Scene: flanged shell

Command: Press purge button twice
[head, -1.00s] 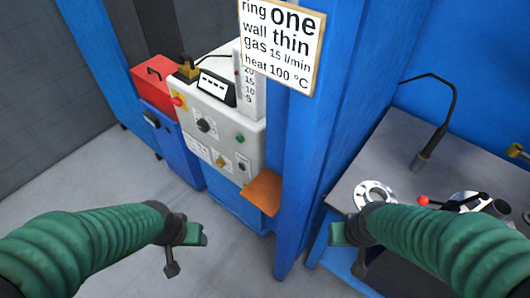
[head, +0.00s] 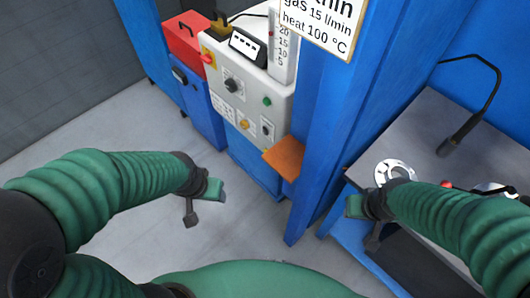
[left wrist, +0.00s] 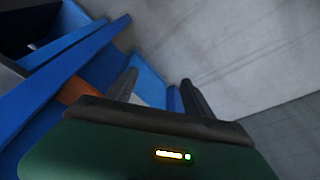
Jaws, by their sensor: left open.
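A white control panel (head: 239,85) stands on a blue cabinet at the upper middle of the head view. It carries a green button (head: 267,101), a yellow button (head: 244,124), a black knob (head: 231,85) and a red stop button on yellow (head: 208,58). The panel's lettering is too small to tell which is the purge button. My left gripper (head: 205,202) is open and empty, in front of and below the panel, touching nothing. Its two fingers (left wrist: 158,92) show apart in the left wrist view. My right gripper (head: 364,222) is beside the bench; its jaws are unclear.
A blue post (head: 325,150) and an orange shelf (head: 285,158) stand right of the panel. A grey bench (head: 425,135) at the right holds a flanged ring (head: 394,171) and a dark lamp-like tool (head: 462,133). A red box (head: 186,36) stands left. Grey floor (head: 110,125) is free.

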